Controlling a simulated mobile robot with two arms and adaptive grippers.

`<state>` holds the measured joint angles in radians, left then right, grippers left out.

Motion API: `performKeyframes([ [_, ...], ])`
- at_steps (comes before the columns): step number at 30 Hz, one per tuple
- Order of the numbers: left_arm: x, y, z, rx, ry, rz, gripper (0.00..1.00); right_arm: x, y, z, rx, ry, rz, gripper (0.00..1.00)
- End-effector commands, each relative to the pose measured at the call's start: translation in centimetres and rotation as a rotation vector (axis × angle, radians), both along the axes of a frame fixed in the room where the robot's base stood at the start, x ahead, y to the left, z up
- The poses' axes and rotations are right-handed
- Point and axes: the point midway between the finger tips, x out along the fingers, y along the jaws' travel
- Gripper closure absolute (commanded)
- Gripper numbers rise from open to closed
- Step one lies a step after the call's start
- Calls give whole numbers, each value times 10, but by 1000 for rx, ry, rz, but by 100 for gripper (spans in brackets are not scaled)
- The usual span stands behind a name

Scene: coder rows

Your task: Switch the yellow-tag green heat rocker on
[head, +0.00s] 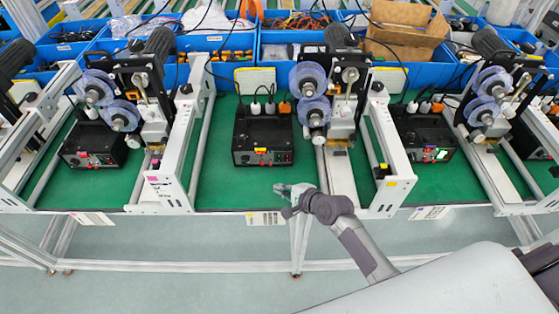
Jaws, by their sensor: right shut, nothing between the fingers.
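A black control box (263,137) stands on the green bench top in the middle bay, with a yellow tag (261,150) on its front. Small switches and sockets sit on that front, but they are too small to tell the green heat rocker's position. My right gripper (283,190) is shut and empty. It is in front of the bench's front edge, below and apart from this box. My left gripper is not in view.
Similar black boxes stand in the left bay (92,145) and right bay (424,138); the right one shows a bright green patch. White frames (383,135) and coder machines with clear blue reels (308,79) separate the bays. Blue bins (222,45) line the back.

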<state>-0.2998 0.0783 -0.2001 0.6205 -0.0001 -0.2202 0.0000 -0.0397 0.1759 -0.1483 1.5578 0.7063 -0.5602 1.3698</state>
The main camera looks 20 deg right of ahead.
Motion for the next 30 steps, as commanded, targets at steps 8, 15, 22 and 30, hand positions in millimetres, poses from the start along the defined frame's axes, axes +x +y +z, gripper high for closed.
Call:
performKeyframes([
  [8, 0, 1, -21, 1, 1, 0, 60, 21, -6, -8, -2, -4, 0, 100],
  [15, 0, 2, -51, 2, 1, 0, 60, 54, -16, -14, -3, -4, 0, 100],
  [22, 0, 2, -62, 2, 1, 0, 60, 76, -22, -15, -3, 0, -1, 100],
  [30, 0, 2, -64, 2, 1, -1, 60, 83, -24, -14, -2, 0, 1, 100],
])
